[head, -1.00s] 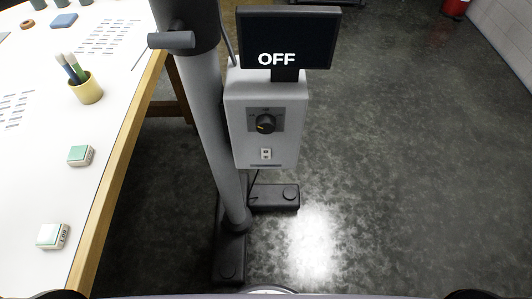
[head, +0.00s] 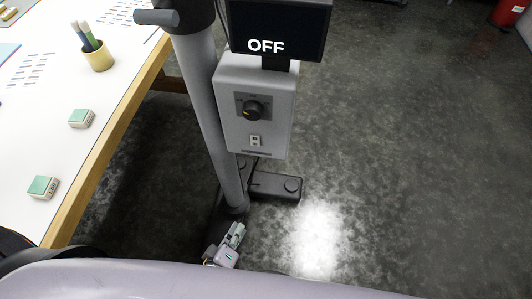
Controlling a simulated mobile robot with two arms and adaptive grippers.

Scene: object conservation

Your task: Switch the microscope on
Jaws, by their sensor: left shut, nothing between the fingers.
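The microscope's grey control box (head: 257,105) is mounted on a thick grey column (head: 216,120). A black screen (head: 279,27) on top of it reads OFF. My left gripper (head: 237,231) shows low in the head view, beside the foot of the column. It is shut and empty, and appears well below the control box and apart from it. My right gripper is out of view.
A white table (head: 50,115) with a wooden edge stands on the left. It holds a yellow pen cup (head: 98,57) and two small green-topped blocks (head: 82,119). The dark stand base (head: 275,186) lies on the floor.

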